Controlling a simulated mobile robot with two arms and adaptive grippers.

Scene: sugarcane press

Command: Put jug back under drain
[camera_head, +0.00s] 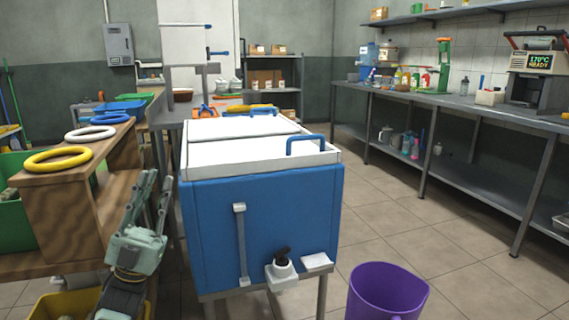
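A purple jug (386,293) shows at the bottom edge, right of the blue chest; its lower part is cut off by the frame. The blue chest (262,220) has a white lid, and a drain tap (282,270) with a black knob sits low on its front. The jug is to the right of this tap, not directly below it. My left gripper (158,184) is left of the chest, pointing up, with its fingers apart and nothing between them. My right gripper is not in view.
A wooden stand (62,215) with yellow and white rings is at the left, close to my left arm. A yellow bin (62,304) is below it. A long metal workbench (470,113) runs along the right wall. The tiled floor between chest and bench is clear.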

